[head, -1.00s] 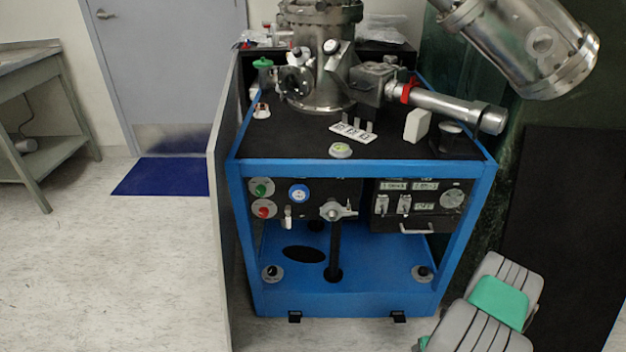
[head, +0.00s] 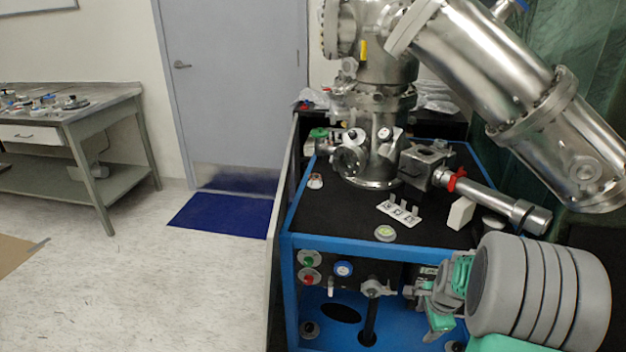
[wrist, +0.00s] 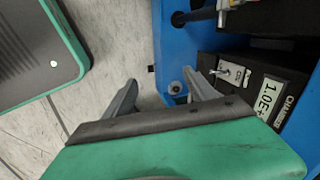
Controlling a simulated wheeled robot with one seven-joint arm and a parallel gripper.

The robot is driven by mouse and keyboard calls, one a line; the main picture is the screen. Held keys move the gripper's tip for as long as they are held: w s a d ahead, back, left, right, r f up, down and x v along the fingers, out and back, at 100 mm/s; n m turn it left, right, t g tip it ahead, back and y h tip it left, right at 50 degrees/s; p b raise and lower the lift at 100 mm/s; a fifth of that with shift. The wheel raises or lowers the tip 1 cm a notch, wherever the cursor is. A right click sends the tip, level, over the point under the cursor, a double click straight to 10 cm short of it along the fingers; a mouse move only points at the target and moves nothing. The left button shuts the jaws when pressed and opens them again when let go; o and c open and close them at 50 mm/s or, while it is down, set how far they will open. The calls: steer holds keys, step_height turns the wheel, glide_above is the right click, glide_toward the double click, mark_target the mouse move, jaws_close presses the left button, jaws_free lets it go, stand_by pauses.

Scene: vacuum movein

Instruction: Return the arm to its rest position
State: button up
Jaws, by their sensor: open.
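My gripper (head: 428,298) shows in the head view in front of the right part of the blue-framed vacuum cart (head: 290,262). My grey and green arm comes in from the lower right behind it. In the wrist view my gripper (wrist: 160,95) has its two grey fingers spread apart with nothing between them. The blue frame (wrist: 174,50) and the black control box (wrist: 250,82) with toggle switches lie beyond the fingers, at the right. I cannot tell the exact gap between the fingers and the cart.
The steel vacuum chamber (head: 372,165) stands on the cart's black top, with a large steel tube (head: 500,80) reaching right. A grey workbench (head: 150,160) with small parts is at the left. The pale floor (head: 180,290) left of the cart is clear up to the blue mat (head: 222,214).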

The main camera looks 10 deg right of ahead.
steer(key=s+a+r+n+p, duration=0.2)
steer(key=a+r+n+p, duration=0.3)
steer(key=r, duration=0.6)
steer(key=s+a+r+n+p, duration=0.3)
steer(key=a+r+n, duration=0.2)
steer(key=a+r, duration=0.45)
steer(key=s+a+r+n+p, duration=0.4)
steer(key=s+r+n, duration=0.4)
steer(key=r, duration=0.3)
steer(key=shift+s+a+n+p, duration=0.35)
steer(key=shift+a+n, duration=0.25)
steer(key=shift+a, duration=0.3)
steer(key=shift+r, duration=0.1)
